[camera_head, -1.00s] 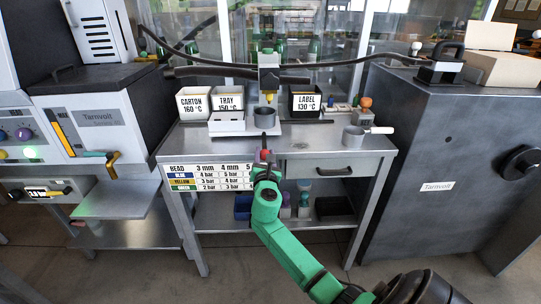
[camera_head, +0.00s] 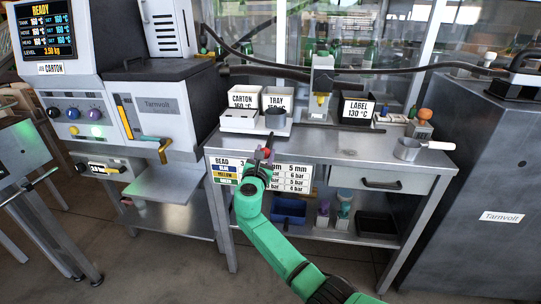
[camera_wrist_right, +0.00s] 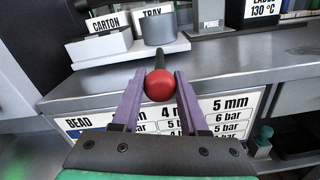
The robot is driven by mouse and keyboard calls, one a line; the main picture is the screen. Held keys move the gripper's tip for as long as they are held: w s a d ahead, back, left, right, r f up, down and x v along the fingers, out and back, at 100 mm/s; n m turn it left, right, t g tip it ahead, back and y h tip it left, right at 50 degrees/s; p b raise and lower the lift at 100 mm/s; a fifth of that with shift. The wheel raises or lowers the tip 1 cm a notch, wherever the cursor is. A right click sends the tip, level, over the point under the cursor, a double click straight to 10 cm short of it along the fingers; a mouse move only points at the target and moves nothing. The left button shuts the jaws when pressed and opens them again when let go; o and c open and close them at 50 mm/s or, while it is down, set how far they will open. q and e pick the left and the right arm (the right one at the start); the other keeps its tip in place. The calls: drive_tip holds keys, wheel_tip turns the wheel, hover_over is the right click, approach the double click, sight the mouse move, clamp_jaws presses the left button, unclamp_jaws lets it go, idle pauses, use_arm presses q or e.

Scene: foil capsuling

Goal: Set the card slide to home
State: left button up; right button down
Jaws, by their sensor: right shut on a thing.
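The card slide (camera_head: 238,124) is a white block on a pale plate on the bench top, with a grey cup (camera_head: 275,118) at its right end. It stands in front of the CARTON and TRAY bins, left of the yellow-tipped nozzle (camera_head: 321,98). A dark handle with a red ball knob (camera_wrist_right: 160,85) runs forward from below the cup. My right gripper (camera_head: 262,158) is shut on the red knob, its purple fingers on both sides of it in the wrist view. My left gripper is out of view.
A bead chart (camera_head: 291,178) hangs on the front edge. The Tarnvolt melter (camera_head: 160,110) stands left.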

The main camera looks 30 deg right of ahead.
drive_tip(key=shift+a, duration=0.2)
drive_tip(key=c, duration=0.8)
unclamp_jaws()
drive_tip(key=o, duration=0.4)
drive_tip(key=shift+w, duration=0.1)
drive_tip(key=shift+c, duration=0.2)
drive_tip(key=shift+w+a, duration=0.1)
drive_tip(key=shift+a, duration=0.05)
drive_tip(key=shift+s+a, duration=0.2)
drive_tip(key=shift+s, duration=0.2)
drive_tip(key=v, duration=1.3)
drive_tip(key=shift+s+a+p, duration=0.25)
drive_tip(key=shift+p, duration=0.1)
